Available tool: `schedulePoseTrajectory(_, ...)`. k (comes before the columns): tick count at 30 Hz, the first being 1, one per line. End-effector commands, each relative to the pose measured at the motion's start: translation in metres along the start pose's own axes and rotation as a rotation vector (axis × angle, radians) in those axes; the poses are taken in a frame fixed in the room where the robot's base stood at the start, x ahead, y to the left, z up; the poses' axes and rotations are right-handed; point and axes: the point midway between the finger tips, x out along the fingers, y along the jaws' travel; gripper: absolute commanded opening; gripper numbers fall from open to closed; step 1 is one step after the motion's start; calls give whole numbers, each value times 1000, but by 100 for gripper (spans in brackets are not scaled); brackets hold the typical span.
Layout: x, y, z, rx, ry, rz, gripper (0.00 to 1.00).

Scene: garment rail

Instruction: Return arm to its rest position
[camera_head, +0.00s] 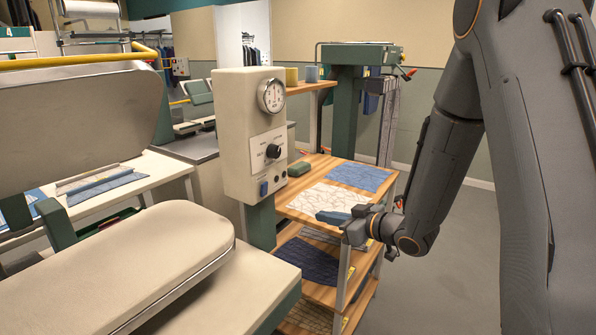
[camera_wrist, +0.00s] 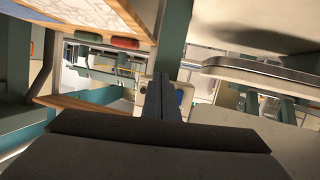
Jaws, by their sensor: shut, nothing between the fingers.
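My gripper (camera_head: 330,217) is at the end of my arm, which comes down from the upper right in the head view. The gripper points left, and in that view it overlaps the top of a wooden shelf cart (camera_head: 345,208). Its fingers are together, with nothing between them. I cannot tell its exact height above the cart. In the wrist view the closed fingers (camera_wrist: 158,98) show in the middle, in front of the gripper body. The wrist picture is tilted, with the cart's wooden edge at the upper left.
A white patterned cloth (camera_head: 328,199) and a blue cloth (camera_head: 357,177) lie on the cart's top. A control box (camera_head: 250,135) with a gauge stands left of the gripper. A padded press (camera_head: 150,265) fills the lower left. Open floor (camera_head: 455,270) lies to the right.

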Motion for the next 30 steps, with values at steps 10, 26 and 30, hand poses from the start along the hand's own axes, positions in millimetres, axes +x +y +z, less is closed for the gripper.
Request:
schedulePoseTrajectory(10, -87, 30, 46, 153, -545, 396, 0)
schedulePoseTrajectory(26, -239, -110, 84, 640, -1119, 468, 0)
schedulePoseTrajectory(30, -244, -118, 85, 664, -1141, 460, 0)
